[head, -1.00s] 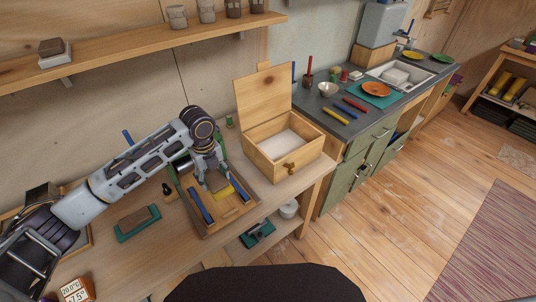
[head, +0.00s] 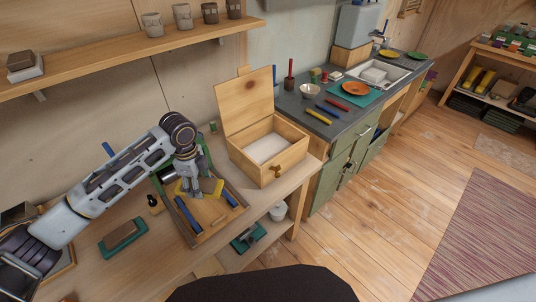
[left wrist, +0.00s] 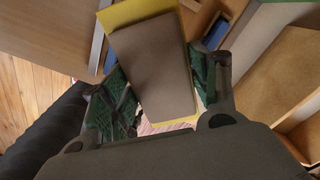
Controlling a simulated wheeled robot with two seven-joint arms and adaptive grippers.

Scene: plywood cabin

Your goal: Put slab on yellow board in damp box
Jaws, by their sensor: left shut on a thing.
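The slab on the yellow board is a brown rectangular slab (left wrist: 152,62) lying on a yellow board (left wrist: 124,15), seen close in the left wrist view. My left gripper (head: 203,190) is shut on it, with green finger pads on either side. In the head view the yellow board (head: 183,188) shows beside the fingers, above the wooden tray (head: 194,243), and appears raised; the slab there is mostly hidden by the gripper. The damp box (head: 284,165) is a wooden box with its lid (head: 246,102) standing open and a white floor inside. It stands right of the gripper. My right gripper is out of view.
The tray holds blue-handled tools (head: 188,216). Another brown slab on a green board (head: 122,241) lies on the bench to the left. The raised lid stands at the box's back. A shelf (head: 120,52) with cups runs above; a counter with a sink is beyond the box.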

